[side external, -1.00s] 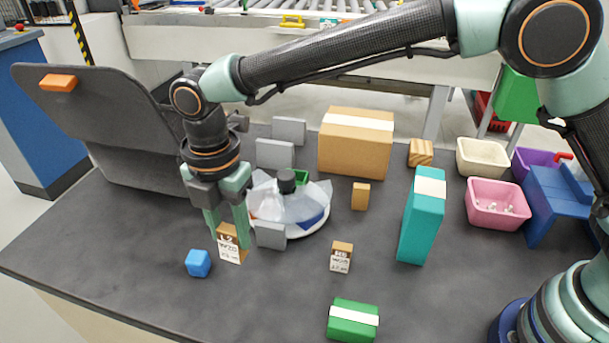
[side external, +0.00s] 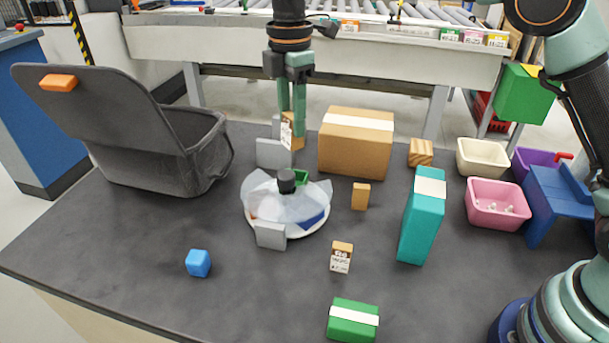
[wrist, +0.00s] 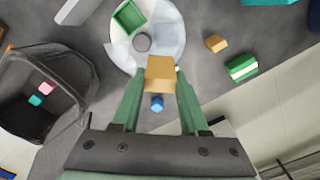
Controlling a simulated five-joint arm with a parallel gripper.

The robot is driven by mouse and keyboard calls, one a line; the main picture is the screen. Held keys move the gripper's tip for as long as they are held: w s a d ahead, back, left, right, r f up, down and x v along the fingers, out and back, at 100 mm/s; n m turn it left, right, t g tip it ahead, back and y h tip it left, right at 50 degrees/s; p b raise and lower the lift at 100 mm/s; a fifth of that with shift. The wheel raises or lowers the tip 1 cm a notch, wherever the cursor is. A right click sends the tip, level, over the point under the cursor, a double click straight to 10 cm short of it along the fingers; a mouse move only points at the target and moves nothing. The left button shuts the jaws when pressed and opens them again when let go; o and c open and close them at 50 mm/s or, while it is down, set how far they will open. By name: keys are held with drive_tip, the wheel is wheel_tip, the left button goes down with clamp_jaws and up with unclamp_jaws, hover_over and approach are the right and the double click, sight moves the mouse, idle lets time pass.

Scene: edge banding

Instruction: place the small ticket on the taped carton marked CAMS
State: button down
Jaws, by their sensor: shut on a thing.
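My gripper (side external: 292,108) is shut on a tan block with a white printed label (side external: 287,132), raised above the back of the table. In the wrist view the tan block (wrist: 161,72) sits between the green fingertips (wrist: 160,88). A second, similar tan block with a printed label (side external: 341,258) stands on the table. Which one is the small ticket I cannot tell. Cartons with white tape are a large brown one (side external: 352,152), a tall teal one (side external: 420,225) and a low green one (side external: 350,328). I can read no CAMS mark on any of them.
A round white dish (side external: 318,231) with clear wrap and a black knob stands mid-table. Grey slabs (side external: 271,154), a plain tan block (side external: 361,196), a blue cube (side external: 198,263), a grey mesh bin (side external: 190,160) and a pink tub (side external: 490,210) stand around.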

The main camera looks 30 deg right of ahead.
drive_tip(key=w+d+m, duration=0.3)
drive_tip(key=d+m, duration=0.6)
drive_tip(key=d, duration=1.6)
drive_tip(key=shift+m, duration=0.3)
drive_tip(key=shift+w+d+f, duration=0.1)
drive_tip(key=shift+d+f, duration=0.1)
drive_tip(key=shift+f, duration=1.8)
drive_tip(key=shift+w+d+f, duration=0.1)
drive_tip(key=shift+d+f, duration=0.1)
drive_tip(key=shift+f, duration=1.75)
drive_tip(key=shift+f, duration=0.15)
drive_tip(key=shift+c, duration=2.2)
unclamp_jaws()
